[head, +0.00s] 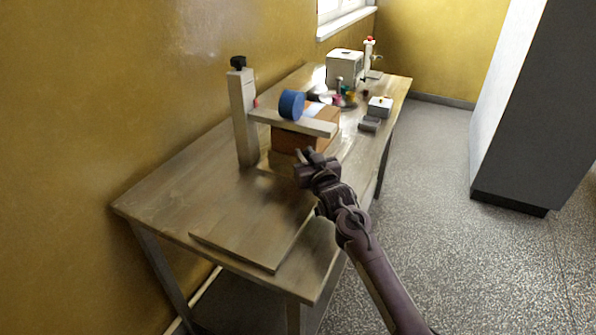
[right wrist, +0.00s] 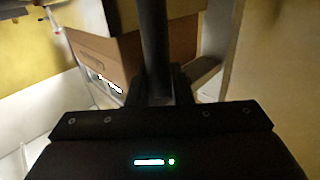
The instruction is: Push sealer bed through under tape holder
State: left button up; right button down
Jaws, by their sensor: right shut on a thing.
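In the head view, a flat wooden board (head: 258,222), which looks like the sealer bed, lies on the table and runs back towards a brown box (head: 291,139). The tape holder is a pale wooden post (head: 243,117) with a crossbar (head: 318,127) passing over the box, and a blue tape roll (head: 291,104) sits on the crossbar. My right gripper (head: 309,160) is at the near right side of the box, below the crossbar. In the right wrist view, it (right wrist: 158,92) is shut on a dark bar (right wrist: 154,45), with the box (right wrist: 108,60) close behind. My left gripper is not in view.
The wooden table (head: 180,180) stands along a yellow wall (head: 150,90). Farther back are a white boxy device (head: 345,68), a small white box (head: 380,106), a grey block (head: 369,124) and small colourful items. A tall cabinet (head: 535,110) stands right, across open floor.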

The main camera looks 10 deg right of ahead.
jog(key=shift+w+d, duration=0.25)
jog(key=shift+w, duration=0.05)
jog(key=shift+d+r, duration=0.15)
jog(key=shift+r, duration=0.05)
jog(key=c, duration=1.7)
grip_release()
jog(key=shift+r, duration=0.1)
jog(key=shift+o, duration=0.5)
jog(key=shift+w+f, duration=0.2)
jog(key=shift+s+f, duration=0.15)
jog(key=shift+s, duration=0.35)
jog(key=shift+s+d+r+b, duration=0.1)
jog(key=shift+s+d+b, duration=0.1)
jog(key=shift+s, duration=0.9)
jog(key=shift+s+d+r+b, duration=0.1)
jog(key=shift+s+d+b, duration=0.15)
jog(key=shift+s, duration=0.9)
jog(key=shift+s+d+b, duration=0.15)
jog(key=shift+s+b, duration=0.05)
jog(key=shift+s, duration=0.9)
jog(key=shift+f, duration=0.1)
